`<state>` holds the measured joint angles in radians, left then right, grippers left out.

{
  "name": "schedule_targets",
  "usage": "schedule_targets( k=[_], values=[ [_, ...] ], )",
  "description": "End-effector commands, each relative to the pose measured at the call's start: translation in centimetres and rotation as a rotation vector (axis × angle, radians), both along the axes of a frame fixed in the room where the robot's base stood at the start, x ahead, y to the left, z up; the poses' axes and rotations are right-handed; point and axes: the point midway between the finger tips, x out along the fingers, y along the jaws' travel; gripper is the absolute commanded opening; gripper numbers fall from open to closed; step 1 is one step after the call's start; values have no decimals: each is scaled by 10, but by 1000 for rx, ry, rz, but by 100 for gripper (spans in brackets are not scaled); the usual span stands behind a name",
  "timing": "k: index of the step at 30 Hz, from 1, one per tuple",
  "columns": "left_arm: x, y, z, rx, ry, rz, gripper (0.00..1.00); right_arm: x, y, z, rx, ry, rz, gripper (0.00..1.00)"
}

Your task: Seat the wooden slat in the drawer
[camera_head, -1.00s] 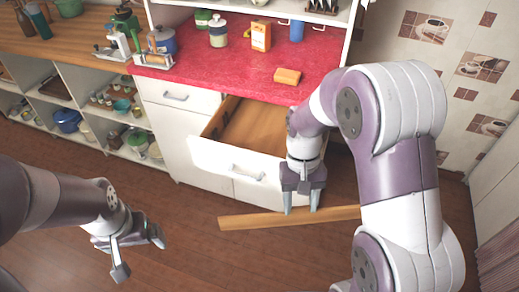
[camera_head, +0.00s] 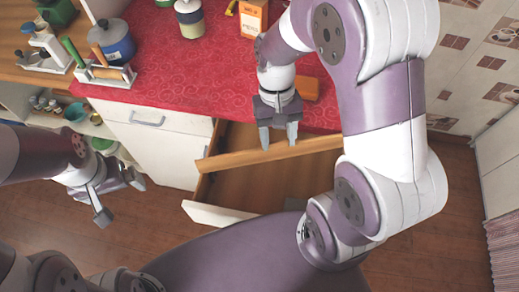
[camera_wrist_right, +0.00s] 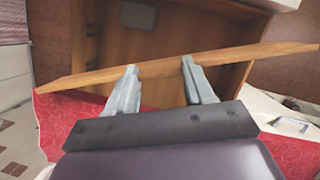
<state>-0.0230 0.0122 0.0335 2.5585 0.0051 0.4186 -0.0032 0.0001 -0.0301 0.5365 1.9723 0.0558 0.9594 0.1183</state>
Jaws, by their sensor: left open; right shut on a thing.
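The wooden slat (camera_head: 228,158) is a long, thin, light-brown strip. My right gripper (camera_head: 278,140) is shut on it near its middle. The open drawer (camera_head: 214,213) has a white front and a brown wooden inside. In the head view the slat lies across the drawer's back part, its left end over the left wall. In the right wrist view the slat (camera_wrist_right: 230,55) runs at a slant across the drawer (camera_wrist_right: 150,42), with the gripper (camera_wrist_right: 160,68) on it. I cannot tell whether it touches the drawer. My left gripper (camera_head: 119,198) is open and empty, left of the drawer.
The red counter (camera_head: 190,75) is above the drawer. On it are an orange box (camera_head: 253,18), a jar (camera_head: 190,20), a blue pot (camera_head: 111,40) and an orange block (camera_head: 308,88). Open shelves are at the left. My own body hides part of the drawer front.

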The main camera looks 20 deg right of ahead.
Motion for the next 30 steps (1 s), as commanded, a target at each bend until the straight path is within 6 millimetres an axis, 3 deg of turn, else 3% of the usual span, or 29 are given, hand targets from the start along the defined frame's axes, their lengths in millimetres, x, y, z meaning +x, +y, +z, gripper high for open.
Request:
schedule_targets(
  k=[4,13,22,27,30],
  values=[
    [-2,0,-30,0,1,0,98,-2,0,-35,0,1,0,2],
    [-1,0,-29,0,1,0,98,-4,0,-119,0,6,-1,2],
    [-1,0,-30,0,0,0,98,-5,0,-152,1,4,0,2],
    [-1,0,-31,0,1,0,98,-5,0,-180,0,3,0,2],
    [-1,0,-31,0,1,0,98,-4,0,-180,0,-1,0,2]
  ],
)
